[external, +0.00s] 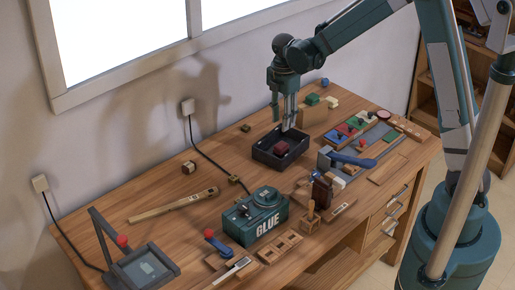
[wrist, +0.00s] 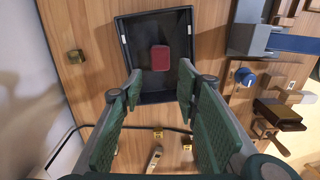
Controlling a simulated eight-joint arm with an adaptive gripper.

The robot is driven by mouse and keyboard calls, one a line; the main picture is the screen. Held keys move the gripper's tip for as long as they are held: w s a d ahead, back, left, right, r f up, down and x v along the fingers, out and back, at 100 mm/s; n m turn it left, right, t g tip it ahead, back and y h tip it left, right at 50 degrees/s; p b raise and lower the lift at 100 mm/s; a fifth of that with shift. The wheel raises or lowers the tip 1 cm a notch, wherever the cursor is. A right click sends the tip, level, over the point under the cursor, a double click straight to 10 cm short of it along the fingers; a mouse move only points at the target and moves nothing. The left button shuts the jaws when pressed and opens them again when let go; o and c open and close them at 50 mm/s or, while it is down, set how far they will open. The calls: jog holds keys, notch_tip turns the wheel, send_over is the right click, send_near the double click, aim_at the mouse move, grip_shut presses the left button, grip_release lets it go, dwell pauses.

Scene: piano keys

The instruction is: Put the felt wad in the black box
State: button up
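The black box (external: 262,157) stands on the wooden bench, and it also shows in the wrist view (wrist: 126,50). A dark red block (external: 281,147), which looks like the felt wad, lies inside the box on its floor; it also shows in the wrist view (wrist: 160,58). My gripper (external: 285,122) is over the box's back edge in the external view, pointing down. In the wrist view my gripper (wrist: 160,80) has its green-padded fingers spread with nothing between them. The red block lies beyond the fingertips, apart from them.
A green glue tin (external: 262,215) stands in front of the box. A wooden-handled tool (external: 173,205) lies to the left. Coloured blocks and a blue-handled tool (external: 352,160) crowd the right side. Small brass pieces (wrist: 76,57) lie around the box. A cable crosses the bench.

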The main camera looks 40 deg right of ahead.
dwell(0.4)
jog(key=s+r+m+t, duration=0.3)
jog(key=s+r+m, duration=0.5)
jog(key=s+r, duration=0.8)
jog(key=s+r+m+t, duration=0.2)
jog(key=s+m, duration=0.3)
jog(key=s, duration=0.3)
jog(key=s+d+r+m+t, duration=0.1)
jog(key=s+r+m+t, duration=0.1)
jog(key=s+m, duration=0.3)
jog(key=shift+s+d+r, duration=0.2)
jog(key=shift+s+r, duration=0.15)
jog(key=shift+s, duration=1.25)
